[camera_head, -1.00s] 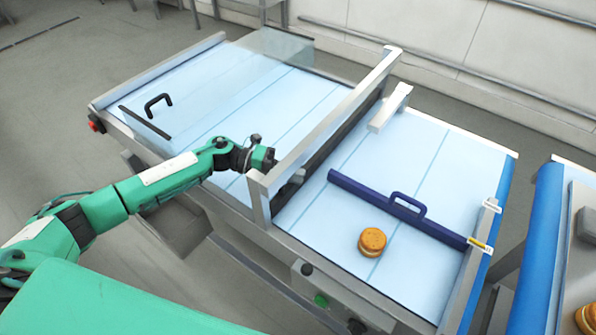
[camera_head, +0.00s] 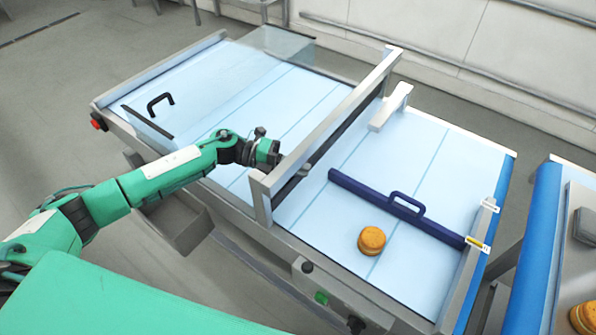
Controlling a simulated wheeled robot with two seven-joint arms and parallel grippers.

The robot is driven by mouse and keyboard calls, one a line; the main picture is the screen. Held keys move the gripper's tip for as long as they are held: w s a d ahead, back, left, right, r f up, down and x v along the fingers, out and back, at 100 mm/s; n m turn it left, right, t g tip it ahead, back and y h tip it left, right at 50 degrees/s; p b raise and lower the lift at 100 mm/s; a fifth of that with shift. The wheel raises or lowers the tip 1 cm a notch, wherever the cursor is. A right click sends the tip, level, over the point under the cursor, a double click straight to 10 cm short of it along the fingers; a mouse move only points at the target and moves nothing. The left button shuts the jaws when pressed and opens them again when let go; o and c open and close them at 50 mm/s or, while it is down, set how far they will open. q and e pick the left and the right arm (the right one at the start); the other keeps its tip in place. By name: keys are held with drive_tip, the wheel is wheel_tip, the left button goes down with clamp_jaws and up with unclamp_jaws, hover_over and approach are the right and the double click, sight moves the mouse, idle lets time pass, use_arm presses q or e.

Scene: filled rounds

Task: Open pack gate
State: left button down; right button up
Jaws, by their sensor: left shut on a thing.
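A dark blue bar with a raised loop handle (camera_head: 405,207), which looks like the pack gate, lies across the light blue belt right of the metal frame. Its right end is by the yellow and white tags. My left gripper (camera_head: 290,167) is at the near end of the metal frame (camera_head: 330,122), left of and apart from the blue bar. The frame's beam hides part of the gripper. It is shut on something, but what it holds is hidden. My right gripper is not in view.
A filled round (camera_head: 371,240) sits on the belt, on the near side of the blue bar. A clear cover with a black handle (camera_head: 160,102) is at left. Another belt (camera_head: 535,240) stands at right, with a round (camera_head: 584,318) beside it.

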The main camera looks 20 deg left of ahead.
use_arm(q)
drive_tip(key=shift+r, duration=0.5)
drive_tip(key=c, duration=1.7)
unclamp_jaws()
drive_tip(key=shift+f, duration=0.1)
drive_tip(key=shift+a, duration=0.15)
drive_tip(key=shift+a+b, duration=0.35)
drive_tip(key=a+r+b, duration=0.2)
drive_tip(key=a+b, duration=0.2)
drive_tip(key=a, duration=0.8)
drive_tip(key=shift+s+a+r+b, duration=0.2)
drive_tip(key=shift+s+a+b, duration=0.2)
